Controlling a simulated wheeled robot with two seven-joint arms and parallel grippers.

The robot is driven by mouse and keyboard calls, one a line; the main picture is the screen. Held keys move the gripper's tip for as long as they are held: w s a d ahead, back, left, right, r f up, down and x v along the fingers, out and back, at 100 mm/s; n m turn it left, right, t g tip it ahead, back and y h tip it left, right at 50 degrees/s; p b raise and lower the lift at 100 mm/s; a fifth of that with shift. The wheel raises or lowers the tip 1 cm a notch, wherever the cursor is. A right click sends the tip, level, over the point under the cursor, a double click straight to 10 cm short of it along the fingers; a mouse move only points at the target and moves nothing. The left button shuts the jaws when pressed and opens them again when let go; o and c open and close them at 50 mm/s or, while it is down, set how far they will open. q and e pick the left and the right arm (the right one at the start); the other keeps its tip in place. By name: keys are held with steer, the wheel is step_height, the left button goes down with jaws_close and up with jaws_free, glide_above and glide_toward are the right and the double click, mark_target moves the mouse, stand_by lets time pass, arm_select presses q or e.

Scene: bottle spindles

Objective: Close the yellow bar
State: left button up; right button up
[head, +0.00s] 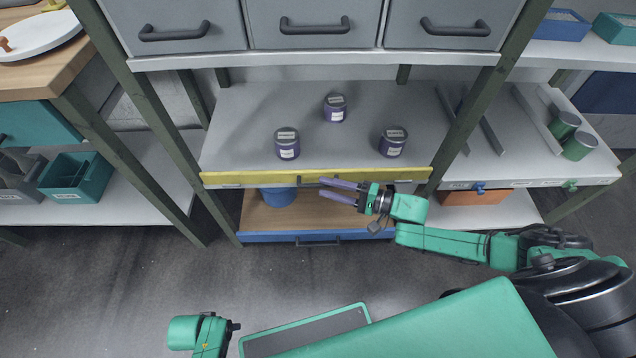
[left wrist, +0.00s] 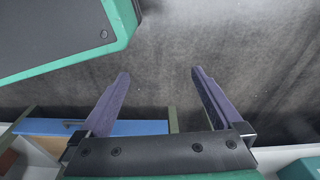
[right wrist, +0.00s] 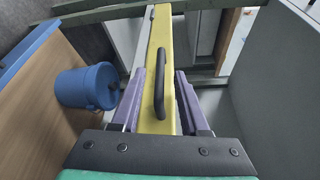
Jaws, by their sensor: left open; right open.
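The yellow bar (head: 245,178) runs along the front edge of a grey shelf board in the middle of the rack. It carries a black handle (right wrist: 160,95) at its middle. My right gripper (head: 322,187) is open just in front of the bar, its fingers pointing left towards the handle. In the right wrist view, the fingers of my right gripper (right wrist: 159,72) lie on either side of the bar and handle; I cannot tell whether they touch. My left gripper (left wrist: 160,71) is open and empty over the floor, far from the bar.
Several purple cans, one of them the front-left can (head: 287,144), stand on the board behind the bar. A blue bucket (head: 278,196) sits below on a wooden board with a blue front (head: 265,237). Grey drawers (head: 315,25) hang above. Dark green posts flank the bay. The floor in front is clear.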

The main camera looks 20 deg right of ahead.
arm_select(q)
steer(key=shift+s+a+f+p, duration=0.2)
steer(key=shift+s+f+p, duration=0.2)
steer(key=shift+s+f, duration=0.25)
arm_select(e)
steer(key=v, duration=1.1)
steer(key=shift+a, duration=0.1)
